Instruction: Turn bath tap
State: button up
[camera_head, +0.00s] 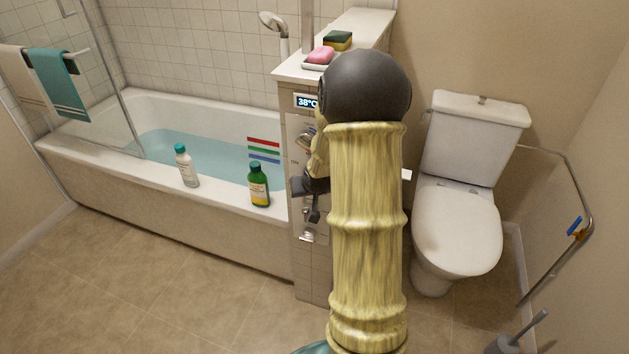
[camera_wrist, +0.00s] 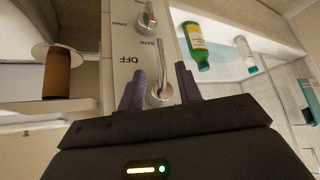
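The tap panel (camera_head: 298,160) is on the end wall by the bath, with a display reading about 38°C. In the wrist view a chrome bath tap lever (camera_wrist: 160,93) stands out from the white panel, beside the word OFF. My gripper (camera_wrist: 160,88) is open, with one dark finger on each side of this lever. Contact with the lever cannot be told. In the head view my arm and gripper (camera_head: 314,207) cover part of the panel; a chrome fitting (camera_head: 307,237) shows below.
The bath (camera_head: 125,190) holds blue water. A white bottle (camera_head: 187,168) and a green bottle (camera_head: 258,186) stand on its near rim. Pink soap (camera_head: 320,56) and a sponge (camera_head: 338,40) lie on the ledge. A toilet (camera_head: 458,215) stands right of my arm. The floor in front is clear.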

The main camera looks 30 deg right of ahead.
jog(key=p+v, duration=0.3)
jog(key=v, duration=0.7)
jog(key=shift+s+r, duration=0.2)
jog(key=shift+r, duration=0.05)
jog(key=s+a+n+g+y, duration=0.1)
jog(key=s+a+n+g, duration=0.1)
jog(key=s+a, duration=0.55)
jog(key=s+a+n+g+y, duration=0.1)
jog(key=s+a+n+g, duration=0.3)
jog(key=a, duration=0.7)
notch_tip(320, 180, up, 14)
jog(key=m+t+p, duration=0.1)
jog(key=m+p, duration=0.1)
jog(key=p, duration=1.2)
jog(key=shift+s+p, duration=0.3)
jog(key=shift+s, duration=0.2)
